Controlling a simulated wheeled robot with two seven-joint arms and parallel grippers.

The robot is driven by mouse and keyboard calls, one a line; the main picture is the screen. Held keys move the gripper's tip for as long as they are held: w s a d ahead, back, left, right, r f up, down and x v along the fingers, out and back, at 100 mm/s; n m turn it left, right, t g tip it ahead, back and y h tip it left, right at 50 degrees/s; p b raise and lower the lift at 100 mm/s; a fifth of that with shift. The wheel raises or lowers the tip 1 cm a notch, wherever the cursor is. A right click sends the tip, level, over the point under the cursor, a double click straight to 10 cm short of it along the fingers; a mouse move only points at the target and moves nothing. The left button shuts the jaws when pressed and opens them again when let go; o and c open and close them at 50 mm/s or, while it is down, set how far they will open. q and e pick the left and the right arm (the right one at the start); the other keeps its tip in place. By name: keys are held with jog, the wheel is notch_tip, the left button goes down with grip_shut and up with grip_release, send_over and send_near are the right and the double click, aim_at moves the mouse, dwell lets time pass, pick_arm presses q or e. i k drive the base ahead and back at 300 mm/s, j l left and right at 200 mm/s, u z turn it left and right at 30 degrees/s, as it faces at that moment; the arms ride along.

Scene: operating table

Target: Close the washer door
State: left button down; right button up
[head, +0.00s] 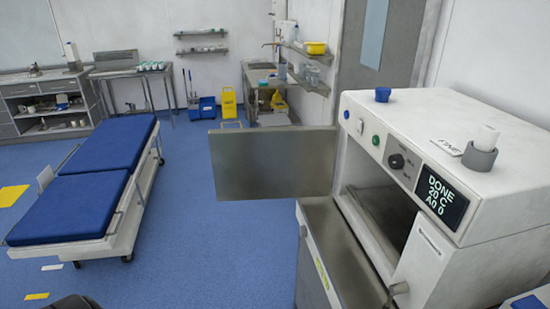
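The washer (370,110) is a white box at the right, with a dark display reading "DONE 20 C A0 0", a black knob and small buttons on its front. Its door (272,162) is a flat grey panel standing wide open. It reaches out to the left from the left side of the washer's front opening (385,205). The inside of the chamber shows as a grey surface, partly hidden by the front wall. Neither of my grippers can be made out, and nothing is seen touching the door.
A metal-topped lower unit (335,250) stands below the opening. A blue-padded operating table (85,195) stands at the left, with open blue floor between. A yellow floor sign (229,104), blue bucket and sink counter are at the back.

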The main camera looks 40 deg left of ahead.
aim_at(274, 163)
jog(key=j+u, duration=0.3)
jog(key=i+j+u, duration=0.2)
jog(key=j+u, duration=0.15)
jog(key=i+j+u, duration=0.15)
jog(key=j+u, duration=0.15)
jog(key=i+j+u, duration=0.65)
jog(key=i, duration=0.2)
jog(key=i+j+u, duration=0.15)
jog(key=i+u, duration=0.2)
jog(key=i+z, duration=0.45)
jog(key=i+j+z, duration=0.15)
jog(key=z, duration=0.3)
jog(key=i+j+z, duration=0.25)
jog(key=z, duration=0.15)
jog(key=i+z, duration=0.2)
jog(key=z, duration=0.25)
jog(key=i+j+z, duration=0.15)
jog(key=z, duration=0.35)
jog(key=i+j+z, duration=0.1)
jog(key=z, duration=0.35)
jog(key=i+j+z, duration=0.1)
jog(key=j+z, duration=0.2)
jog(key=z, duration=0.2)
jog(key=i+j+z, duration=0.15)
jog(key=z, duration=0.25)
jog(key=i+j+z, duration=0.1)
jog(key=j+z, duration=0.7)
jog(key=i+l, duration=0.05)
jog(key=l, duration=0.05)
